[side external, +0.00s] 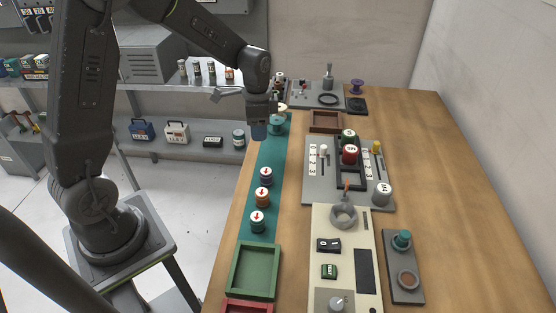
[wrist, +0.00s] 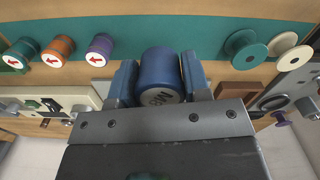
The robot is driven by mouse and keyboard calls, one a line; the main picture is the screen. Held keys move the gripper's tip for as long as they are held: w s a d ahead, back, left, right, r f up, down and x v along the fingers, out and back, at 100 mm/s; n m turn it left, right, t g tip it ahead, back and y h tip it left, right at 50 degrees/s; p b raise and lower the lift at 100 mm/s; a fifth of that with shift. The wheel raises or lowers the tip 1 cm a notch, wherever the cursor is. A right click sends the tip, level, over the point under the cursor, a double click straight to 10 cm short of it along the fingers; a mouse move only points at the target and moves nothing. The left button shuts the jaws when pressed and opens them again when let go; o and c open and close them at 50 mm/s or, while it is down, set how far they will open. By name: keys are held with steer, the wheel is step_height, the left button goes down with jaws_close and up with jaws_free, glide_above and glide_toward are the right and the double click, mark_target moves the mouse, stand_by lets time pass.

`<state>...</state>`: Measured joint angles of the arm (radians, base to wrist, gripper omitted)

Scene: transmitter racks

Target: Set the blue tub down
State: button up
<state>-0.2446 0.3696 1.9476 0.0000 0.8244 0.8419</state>
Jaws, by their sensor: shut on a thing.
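My gripper (side external: 260,113) is shut on the blue tub (side external: 259,132) and holds it upright, fingers down, over the left edge of the teal mat (side external: 269,158). In the wrist view the tub (wrist: 158,68) sits between both fingers, and its lid with dark lettering faces the camera. I cannot tell whether its bottom touches the mat. A teal spool (side external: 277,124) stands just right of my gripper.
A green tray (side external: 254,270) and a red tray (side external: 247,307) lie at the mat's front. A brown tray (side external: 325,121), grey panel (side external: 320,185) and cream console (side external: 329,220) stand to the right. The mat between the held tub and purple tub is clear.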

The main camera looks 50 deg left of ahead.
steer(key=d+n, duration=0.1)
steer(key=w+d+f+n, duration=0.1)
steer(key=n, duration=0.1)
steer(key=d+n, duration=0.1)
steer(key=shift+w+d+f, duration=0.15)
steer(key=shift+w+f, duration=0.05)
steer(key=shift+w, duration=0.15)
steer(key=n, duration=0.1)
steer(key=d, duration=0.1)
steer(key=n, duration=0.1)
steer(key=shift+w+d+f+n, duration=0.25)
steer(key=shift+f+n, duration=0.05)
steer(key=shift+f, duration=0.05)
steer(key=s+f, duration=0.1)
steer(key=f, duration=0.1)
steer(key=s+f, duration=0.2)
steer(key=shift+s+d+f, duration=0.1)
steer(key=shift+s+f, duration=0.05)
steer(key=shift+f, duration=0.15)
steer(key=w+d+r, duration=0.3)
steer(key=w+r, duration=0.3)
steer(key=w+d+r, duration=0.3)
steer(key=w+r, duration=0.2)
steer(key=r, duration=0.1)
glide_above(350, 180)
step_height(350, 180, down, 6)
steer(key=shift+f, duration=0.2)
steer(key=shift+w+f, duration=0.1)
steer(key=shift+f, duration=1.95)
steer(key=shift+f, duration=0.25)
